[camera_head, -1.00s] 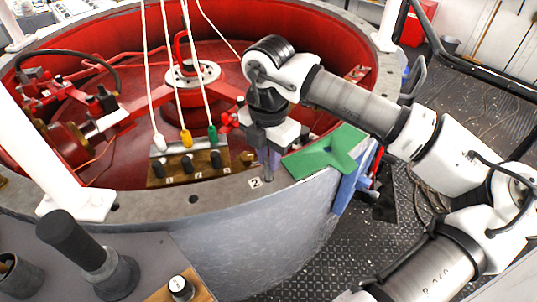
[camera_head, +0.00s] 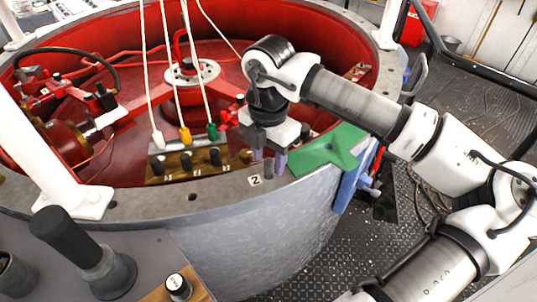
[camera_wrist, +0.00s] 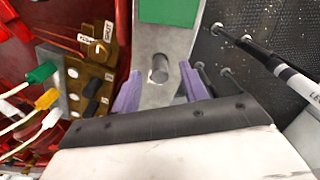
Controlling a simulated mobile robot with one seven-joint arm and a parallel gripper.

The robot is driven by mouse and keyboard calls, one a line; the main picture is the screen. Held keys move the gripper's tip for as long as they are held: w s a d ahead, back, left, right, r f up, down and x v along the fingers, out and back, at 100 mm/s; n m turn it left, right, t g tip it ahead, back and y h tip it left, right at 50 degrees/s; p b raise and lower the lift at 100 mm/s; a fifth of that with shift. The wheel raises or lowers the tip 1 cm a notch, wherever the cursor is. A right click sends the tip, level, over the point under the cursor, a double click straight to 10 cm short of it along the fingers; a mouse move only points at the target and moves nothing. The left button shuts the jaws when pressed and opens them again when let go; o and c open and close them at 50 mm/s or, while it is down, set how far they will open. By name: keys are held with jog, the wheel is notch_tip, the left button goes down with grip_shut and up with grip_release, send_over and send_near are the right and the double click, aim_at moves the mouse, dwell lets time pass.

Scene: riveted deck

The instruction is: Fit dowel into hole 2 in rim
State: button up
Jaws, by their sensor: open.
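The dowel (camera_head: 269,169) is a short grey cylinder standing upright in the rim (camera_head: 225,190), right beside the white label 2 (camera_head: 254,181). Only its upper part shows above the rim; the hole around its foot is hidden. In the wrist view the dowel (camera_wrist: 159,69) stands on the grey rim between my two purple fingers. My gripper (camera_head: 269,160) is open just above the rim, with one finger on each side of the dowel. In the wrist view a gap shows between the dowel and each finger of my gripper (camera_wrist: 160,88).
A green piece (camera_head: 326,150) lies on the rim to the right of my gripper. A panel with black knobs (camera_head: 187,164) and white, yellow and green cable plugs stands inside the red tub to the left. An empty hole (camera_head: 192,197) shows further left along the rim.

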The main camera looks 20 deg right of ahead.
jog(key=shift+r, duration=0.1)
notch_tip(320, 180, up, 14)
jog(key=shift+f+b, duration=0.2)
jog(key=shift+b, duration=0.25)
dwell(0.3)
